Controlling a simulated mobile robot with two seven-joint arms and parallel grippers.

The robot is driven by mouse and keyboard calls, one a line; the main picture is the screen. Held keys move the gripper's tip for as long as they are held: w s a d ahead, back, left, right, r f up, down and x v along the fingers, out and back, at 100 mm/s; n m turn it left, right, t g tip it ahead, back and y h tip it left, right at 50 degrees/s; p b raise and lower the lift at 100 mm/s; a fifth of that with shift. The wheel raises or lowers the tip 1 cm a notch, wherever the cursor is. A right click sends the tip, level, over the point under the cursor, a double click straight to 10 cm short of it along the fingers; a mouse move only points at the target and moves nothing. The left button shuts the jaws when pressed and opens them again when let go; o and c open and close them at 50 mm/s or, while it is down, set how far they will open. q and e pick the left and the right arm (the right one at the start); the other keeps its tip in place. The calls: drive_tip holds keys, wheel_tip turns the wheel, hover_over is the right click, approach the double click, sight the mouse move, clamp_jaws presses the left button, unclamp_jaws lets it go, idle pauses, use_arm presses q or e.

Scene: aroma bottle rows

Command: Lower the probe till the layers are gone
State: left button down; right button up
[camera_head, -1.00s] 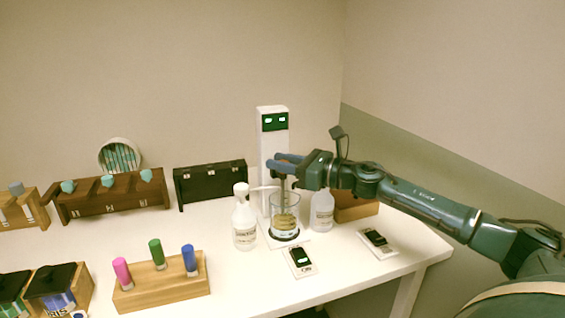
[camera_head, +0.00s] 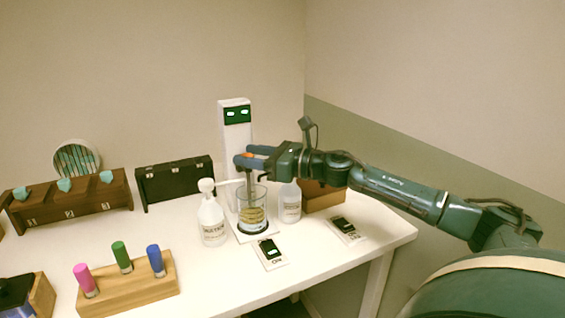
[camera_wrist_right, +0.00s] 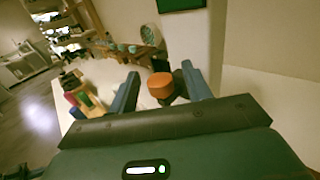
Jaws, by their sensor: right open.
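The probe (camera_head: 250,180) is a thin dark rod that hangs from the white tower's side down into a clear glass beaker (camera_head: 240,198). The beaker holds yellowish liquid with visible bands (camera_head: 252,215); whether the rod's tip touches them is unclear. My right gripper (camera_head: 242,160) is at the probe's top, above the beaker. In the right wrist view its fingers (camera_wrist_right: 160,92) are open on either side of an orange knob (camera_wrist_right: 160,85), with a gap visible. My left gripper is not in view.
The white tower (camera_head: 236,118) with a green display stands behind the beaker. Small devices (camera_head: 270,252) lie in front. A wooden rack (camera_head: 130,288) with coloured vials stands front left.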

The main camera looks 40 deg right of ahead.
use_arm(q)
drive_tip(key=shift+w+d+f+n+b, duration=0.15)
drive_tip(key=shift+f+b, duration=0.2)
drive_tip(key=shift+b, duration=0.2)
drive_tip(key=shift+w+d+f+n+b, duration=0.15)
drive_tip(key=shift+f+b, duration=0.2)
drive_tip(key=shift+b, duration=0.2)
use_arm(e)
drive_tip(key=v, duration=1.2)
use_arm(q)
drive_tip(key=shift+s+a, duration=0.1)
use_arm(e)
drive_tip(key=shift+c, duration=0.2)
